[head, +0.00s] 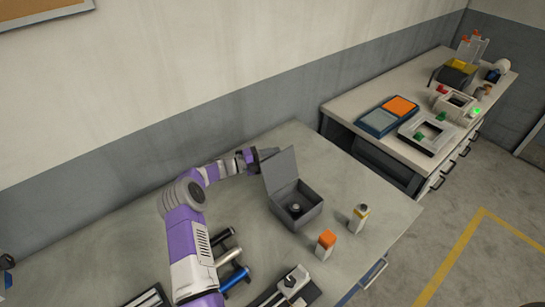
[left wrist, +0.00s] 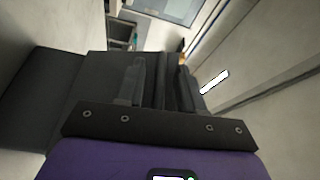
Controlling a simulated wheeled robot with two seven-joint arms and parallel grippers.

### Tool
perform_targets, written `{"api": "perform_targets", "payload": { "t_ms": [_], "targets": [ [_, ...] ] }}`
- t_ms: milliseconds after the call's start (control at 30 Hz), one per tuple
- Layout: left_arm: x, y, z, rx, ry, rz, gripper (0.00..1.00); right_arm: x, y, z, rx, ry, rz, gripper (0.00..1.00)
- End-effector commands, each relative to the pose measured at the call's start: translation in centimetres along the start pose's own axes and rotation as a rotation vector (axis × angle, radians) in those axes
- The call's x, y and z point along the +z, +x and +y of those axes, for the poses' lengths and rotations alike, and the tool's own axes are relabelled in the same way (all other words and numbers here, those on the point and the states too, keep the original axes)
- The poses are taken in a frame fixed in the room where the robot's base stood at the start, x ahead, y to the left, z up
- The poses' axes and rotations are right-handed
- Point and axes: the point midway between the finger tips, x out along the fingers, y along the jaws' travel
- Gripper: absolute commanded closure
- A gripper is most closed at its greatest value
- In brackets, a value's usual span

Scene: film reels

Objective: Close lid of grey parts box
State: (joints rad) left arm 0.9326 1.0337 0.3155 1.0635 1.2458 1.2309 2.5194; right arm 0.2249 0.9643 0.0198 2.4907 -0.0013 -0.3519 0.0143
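The grey parts box (head: 309,217) sits on the near workbench. Its lid (head: 280,170) stands open, tilted up from the box's back left side. A small dark round part (head: 295,209) lies inside the box. My left gripper (head: 268,154) is at the back of the raised lid, near its upper left edge. I cannot tell whether it touches the lid. In the left wrist view the dark fingers (left wrist: 160,82) show with no clear object between them. A dark grey panel (left wrist: 38,95), which looks like the lid, fills the left side there. My right gripper is out of view.
An orange-topped container (head: 326,245) and a yellow-banded one (head: 358,218) stand right of the box. Tools with dark and blue handles (head: 233,278) lie in front. A second bench (head: 350,108) holds trays and bins. The wall (head: 130,130) runs close behind.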

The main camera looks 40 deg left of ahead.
Motion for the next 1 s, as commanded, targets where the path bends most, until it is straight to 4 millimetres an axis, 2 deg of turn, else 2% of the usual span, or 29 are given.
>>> {"api": "perform_targets", "payload": {
  "t_ms": [67,300,733,1000],
  "targets": [
    [0.0,0.0,0.0,0.000,0.000,0.000,0.63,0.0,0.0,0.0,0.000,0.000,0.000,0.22],
    [0.0,0.0,0.0,0.000,0.001,0.000,1.00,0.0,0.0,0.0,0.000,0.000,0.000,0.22],
    [-0.1,0.0,-0.2,0.004,0.011,0.000,1.00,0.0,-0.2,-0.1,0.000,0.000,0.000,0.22],
    [-1.3,0.5,-1.1,0.047,0.110,0.000,1.00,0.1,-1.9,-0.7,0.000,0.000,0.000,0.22]
  ]
}}
